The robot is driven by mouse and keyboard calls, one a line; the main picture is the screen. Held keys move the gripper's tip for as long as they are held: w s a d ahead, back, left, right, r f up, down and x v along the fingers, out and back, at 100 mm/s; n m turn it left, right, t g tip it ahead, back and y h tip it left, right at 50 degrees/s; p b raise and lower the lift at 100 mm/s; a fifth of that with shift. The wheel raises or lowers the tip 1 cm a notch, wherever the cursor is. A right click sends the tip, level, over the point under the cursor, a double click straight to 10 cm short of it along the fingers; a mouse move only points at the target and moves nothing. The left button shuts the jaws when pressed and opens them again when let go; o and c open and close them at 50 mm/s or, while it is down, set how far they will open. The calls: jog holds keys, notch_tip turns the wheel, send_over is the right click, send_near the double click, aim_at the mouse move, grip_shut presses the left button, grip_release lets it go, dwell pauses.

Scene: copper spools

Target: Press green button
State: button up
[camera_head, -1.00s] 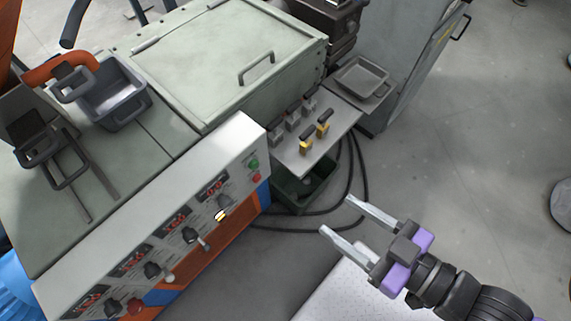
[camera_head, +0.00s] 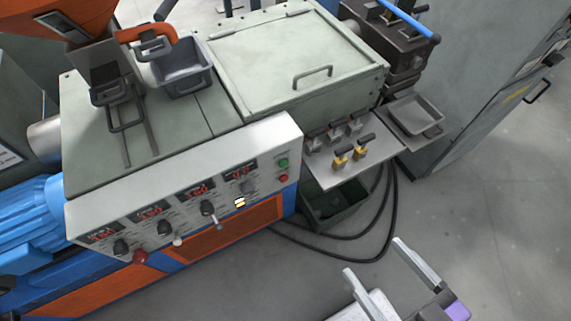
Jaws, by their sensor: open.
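The green button (camera_head: 283,162) is a small round button at the upper right end of the light grey control panel (camera_head: 180,177), on the front of the machine. A small red button (camera_head: 283,178) sits just below it. My gripper (camera_head: 374,258) is at the lower right of the view, its two pale fingers spread apart with nothing between them. It is well to the right of and below the panel in the picture, apart from the green button. Part of the gripper body is cut off by the bottom edge.
The panel also bears knobs, red displays and a larger red button (camera_head: 140,256). A small shelf (camera_head: 325,172) with yellow-based handles (camera_head: 360,152) juts out right of the panel. A dark green bin (camera_head: 335,205) and black cables (camera_head: 385,220) lie below. Grey floor is clear at right.

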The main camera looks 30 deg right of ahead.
jog(key=shift+w+f+b, duration=0.1)
jog(key=shift+f+b, duration=0.3)
jog(key=shift+b, duration=0.05)
jog(key=c, duration=0.7)
jog(key=shift+t, duration=0.6)
jog(key=w+f+b, duration=0.3)
jog(key=b, duration=0.2)
jog(key=shift+w+f, duration=0.25)
jog(key=shift+f, duration=0.15)
grip_shut()
jog(key=w+f+m+t+b, duration=0.1)
jog(key=w+f+m+b, duration=0.9)
jog(key=m, duration=0.8)
jog(key=w+f, duration=0.1)
jog(key=w, duration=0.1)
jog(key=shift+w+f+t+b, duration=0.25)
jog(key=shift+w+t+b, duration=0.05)
jog(key=shift+b, duration=0.05)
jog(key=shift+a, duration=0.1)
